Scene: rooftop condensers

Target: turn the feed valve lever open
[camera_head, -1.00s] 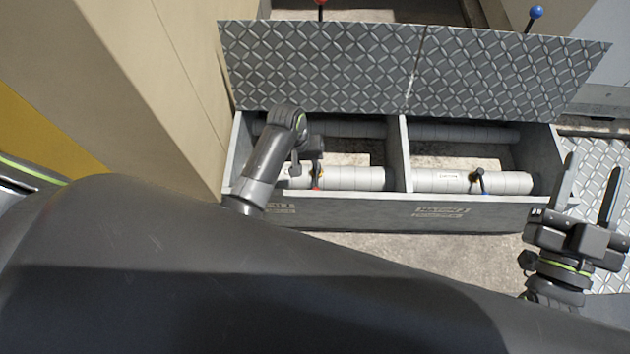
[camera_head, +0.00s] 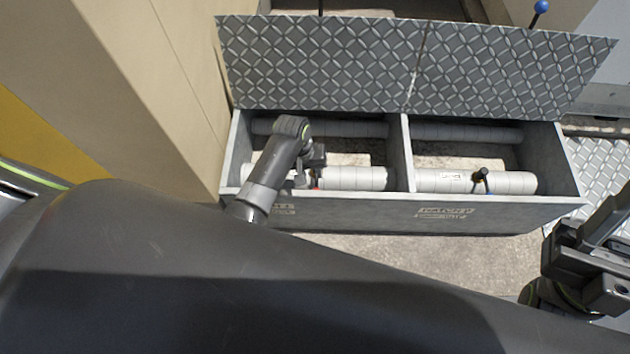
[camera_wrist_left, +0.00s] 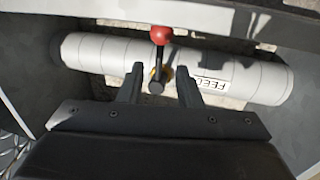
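The feed valve lever has a red ball end (camera_wrist_left: 160,35) and a dark stem, and lies across a pale pipe marked FEED (camera_wrist_left: 240,81) in the left wrist view. In that view my left gripper (camera_wrist_left: 158,72) is open, with one finger on each side of the stem. I cannot tell whether either finger touches it. In the head view my left gripper (camera_head: 317,160) reaches down into the left compartment of the grey box. It hides most of the lever; only a bit of red shows. My right gripper (camera_head: 612,222) is at the right edge, open and empty, partly cut off.
The box (camera_head: 350,209) has a divider (camera_head: 403,160) and a raised tread-plate lid (camera_head: 330,62) behind it. A beige wall (camera_head: 150,100) stands close on the left.

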